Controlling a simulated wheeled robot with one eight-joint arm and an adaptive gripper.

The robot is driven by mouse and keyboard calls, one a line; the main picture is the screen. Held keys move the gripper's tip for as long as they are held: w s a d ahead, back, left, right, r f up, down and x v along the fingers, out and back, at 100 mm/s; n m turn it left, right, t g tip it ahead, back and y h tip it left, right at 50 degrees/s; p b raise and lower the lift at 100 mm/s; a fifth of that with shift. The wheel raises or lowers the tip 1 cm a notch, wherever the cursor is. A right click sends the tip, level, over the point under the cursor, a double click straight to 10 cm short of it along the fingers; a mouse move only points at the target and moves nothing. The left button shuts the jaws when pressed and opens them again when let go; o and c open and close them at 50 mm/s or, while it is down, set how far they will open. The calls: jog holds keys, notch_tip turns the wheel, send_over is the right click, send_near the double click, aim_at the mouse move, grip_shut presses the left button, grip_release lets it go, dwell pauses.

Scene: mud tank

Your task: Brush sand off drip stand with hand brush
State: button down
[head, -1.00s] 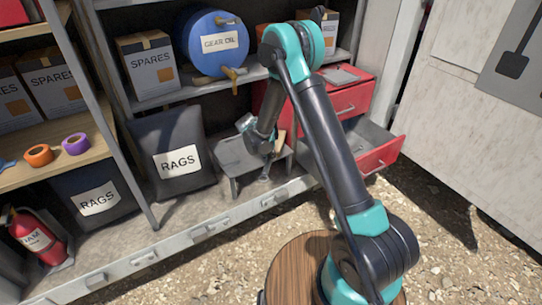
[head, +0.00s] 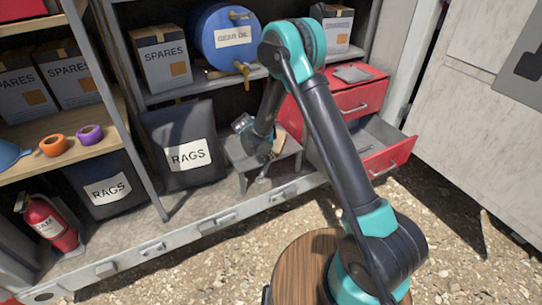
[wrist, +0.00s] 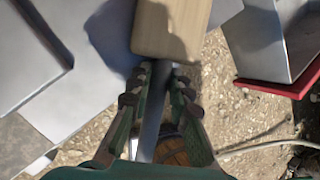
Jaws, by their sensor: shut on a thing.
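The drip stand (head: 236,153) is a low grey metal stand on the shelf floor below the gear oil drum. My gripper (head: 274,150) is over its right part, with the fingers partly hidden by my arm. In the wrist view, my gripper (wrist: 162,72) is shut on the hand brush (wrist: 170,28), whose pale wooden part shows beyond the fingertips. A dark bar lies between the fingers. Grey flat metal, likely the stand (wrist: 100,75), lies left of the brush. The bristles are hidden, and I cannot tell whether they touch it. I cannot make out sand on it.
A rags bag (head: 183,130) stands close left of the stand. The blue gear oil drum (head: 224,48) with its brass tap (head: 243,72) is above. An open red drawer (head: 390,160) juts out at the right. Gravel ground lies in front of the shelf.

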aim_at(273, 150)
jog(key=shift+a, duration=2.1)
jog(key=shift+w+d, duration=0.5)
jog(key=shift+d, duration=0.25)
jog(key=shift+w+d, duration=0.5)
jog(key=shift+d, duration=0.25)
jog(key=shift+w+d, duration=0.65)
jog(key=shift+d, duration=0.35)
jog(key=shift+w+d, duration=0.7)
jog(key=shift+d, duration=0.25)
jog(key=shift+w+d, duration=0.65)
jog(key=shift+d, duration=0.35)
jog(key=shift+s+a, duration=0.5)
jog(key=shift+a, duration=0.25)
jog(key=shift+s+a, duration=0.5)
jog(key=shift+a, duration=0.2)
jog(key=shift+s+a+f, duration=0.1)
jog(key=shift+s+a, duration=0.6)
jog(key=shift+a, duration=0.3)
jog(key=shift+s+a+f, duration=0.1)
jog(key=shift+s+a, duration=0.55)
jog(key=shift+a, duration=0.35)
jog(key=shift+s+a+f, duration=0.1)
jog(key=shift+s+a, duration=0.6)
jog(key=shift+a, duration=0.3)
